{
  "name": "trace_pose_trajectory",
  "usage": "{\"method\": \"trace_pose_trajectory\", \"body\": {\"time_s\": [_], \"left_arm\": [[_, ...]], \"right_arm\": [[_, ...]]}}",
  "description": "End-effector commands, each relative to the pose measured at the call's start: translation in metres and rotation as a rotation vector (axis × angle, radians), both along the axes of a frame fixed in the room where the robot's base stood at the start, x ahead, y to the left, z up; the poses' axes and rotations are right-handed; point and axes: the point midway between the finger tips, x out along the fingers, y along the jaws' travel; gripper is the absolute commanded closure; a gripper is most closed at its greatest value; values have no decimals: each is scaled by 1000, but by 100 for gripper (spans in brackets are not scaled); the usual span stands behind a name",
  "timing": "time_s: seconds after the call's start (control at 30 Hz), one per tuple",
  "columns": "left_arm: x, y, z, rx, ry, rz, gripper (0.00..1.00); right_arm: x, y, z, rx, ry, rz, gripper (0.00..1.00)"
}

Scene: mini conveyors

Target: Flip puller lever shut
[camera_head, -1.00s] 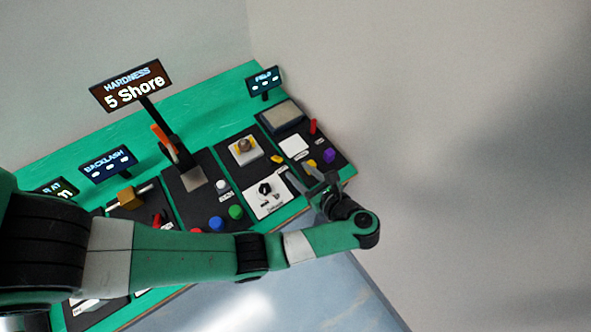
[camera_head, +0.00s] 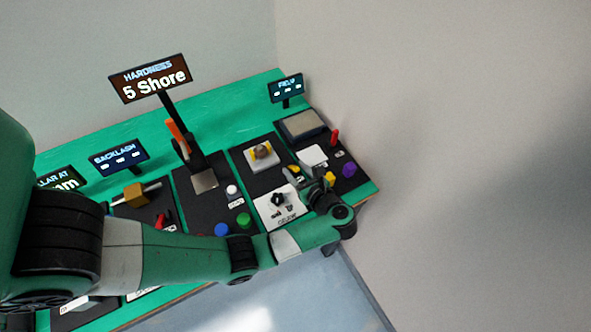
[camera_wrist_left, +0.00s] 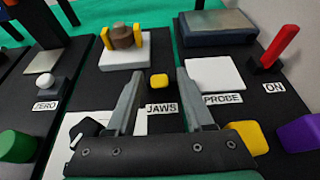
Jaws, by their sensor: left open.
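My left gripper (camera_head: 311,177) is open and empty, low over the right part of the panel. In the left wrist view, its two fingers (camera_wrist_left: 160,76) stand either side of a small yellow lever or knob (camera_wrist_left: 158,81) marked JAWS, which lies beyond the gap and looks untouched. It also shows in the head view (camera_head: 293,170). Behind it, two yellow jaws stand around a brown cylinder (camera_wrist_left: 122,38) on a white block (camera_wrist_left: 125,58). No label naming the puller is readable, so I cannot tell surely which part is its lever. The right gripper is not in view.
A red lever (camera_wrist_left: 281,47) marked ON stands upright at the right, near a purple knob (camera_wrist_left: 300,134). A yellow knob (camera_wrist_left: 247,137) is close right of the gripper. A white ZERO button (camera_wrist_left: 47,85) and green knob (camera_wrist_left: 17,146) are left. A wall (camera_head: 450,150) borders the panel.

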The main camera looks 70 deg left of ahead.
Motion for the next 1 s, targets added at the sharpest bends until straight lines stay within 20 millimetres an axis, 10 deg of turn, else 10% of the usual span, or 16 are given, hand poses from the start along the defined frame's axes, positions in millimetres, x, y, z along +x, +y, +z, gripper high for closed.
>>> {"method": "trace_pose_trajectory", "body": {"time_s": [0.3, 0.6, 1.0], "left_arm": [[-1, 6, -2, 0, 1, 0, 48], [-1, 5, -2, 0, 1, 0, 100], [0, 4, -13, 48, 7, -1, 100]], "right_arm": [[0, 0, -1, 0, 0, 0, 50], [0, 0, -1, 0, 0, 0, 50], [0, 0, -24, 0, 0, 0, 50]]}}
